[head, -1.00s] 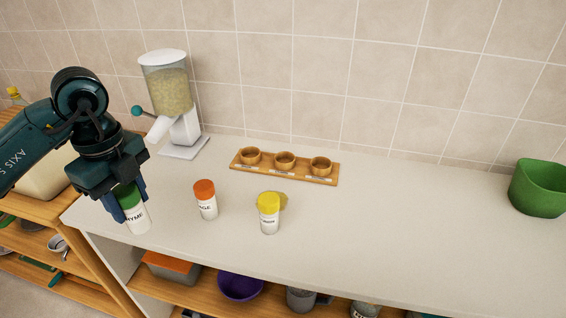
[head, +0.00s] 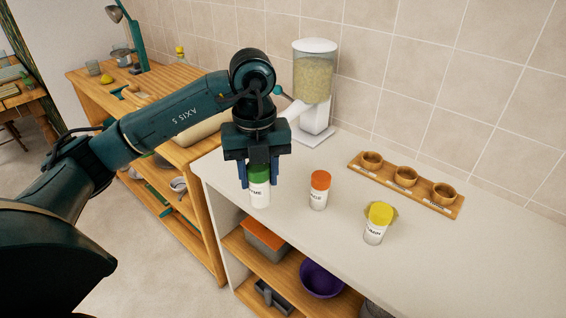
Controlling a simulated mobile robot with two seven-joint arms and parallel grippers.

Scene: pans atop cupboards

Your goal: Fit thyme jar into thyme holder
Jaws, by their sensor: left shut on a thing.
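The thyme jar (head: 260,190) is white with a green lid and a partly readable label. It is upright near the left end of the white counter. My left gripper (head: 258,178) points down over it, with its blue fingers shut on the jar at either side of the lid. I cannot tell whether the jar's base touches the counter. The wooden holder rack (head: 387,177) lies at the back of the counter by the wall, with three round cups, all empty. Its small labels are too blurred to tell which cup is for thyme. My right gripper is out of view.
An orange-lidded jar (head: 319,190) and a yellow-lidded jar (head: 376,224) stand on the counter (head: 450,265) between the thyme jar and the rack. A grain dispenser (head: 314,90) stands behind my gripper. The counter's front right is clear.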

